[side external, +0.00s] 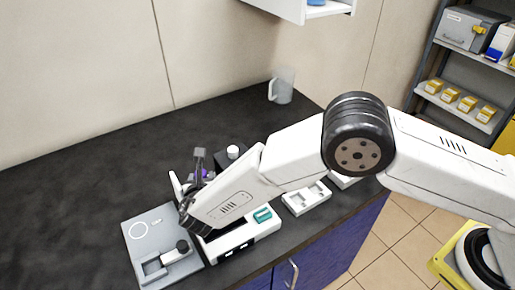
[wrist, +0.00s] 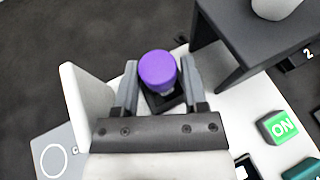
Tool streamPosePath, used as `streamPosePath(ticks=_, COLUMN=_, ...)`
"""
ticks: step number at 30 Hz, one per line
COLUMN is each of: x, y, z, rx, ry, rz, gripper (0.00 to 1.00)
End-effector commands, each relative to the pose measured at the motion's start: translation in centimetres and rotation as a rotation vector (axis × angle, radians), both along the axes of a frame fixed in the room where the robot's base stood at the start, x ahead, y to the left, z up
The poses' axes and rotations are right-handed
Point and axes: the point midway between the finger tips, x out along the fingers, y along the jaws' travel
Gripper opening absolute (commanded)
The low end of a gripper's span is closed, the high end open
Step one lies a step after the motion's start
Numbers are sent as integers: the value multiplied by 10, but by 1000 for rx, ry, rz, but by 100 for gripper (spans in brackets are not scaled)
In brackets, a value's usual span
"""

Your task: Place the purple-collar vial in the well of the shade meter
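The purple-collar vial, its purple top (wrist: 158,68) seen from above, stands between the two fingers of my gripper (wrist: 158,82) in the wrist view. A black square holder (wrist: 160,104) shows just below and around it, on a white device. The fingers flank the vial closely on both sides; whether they press on it is not clear. In the side view a bit of purple (side external: 205,173) shows beside my gripper (side external: 190,190), which hides most of the vial. I cannot tell for sure which device is the shade meter.
A black stand (wrist: 236,50) marked 2 rises close at the right of my gripper. A green ON button (wrist: 281,126) is on the white base. A white upright piece (wrist: 85,105) stands at the left. A grey plate (side external: 138,233) with a ring lies in front; the left counter is clear.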

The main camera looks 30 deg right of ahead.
Motion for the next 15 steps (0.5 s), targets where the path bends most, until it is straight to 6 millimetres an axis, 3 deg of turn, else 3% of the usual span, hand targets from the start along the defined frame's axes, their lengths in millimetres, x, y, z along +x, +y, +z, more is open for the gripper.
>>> streamPosePath(ticks=10, x=0, y=0, z=3, rx=0, ry=0, rz=0, gripper=55)
streamPosePath(ticks=15, x=-11, y=5, z=9, rx=-1, ry=-1, rz=2, gripper=55)
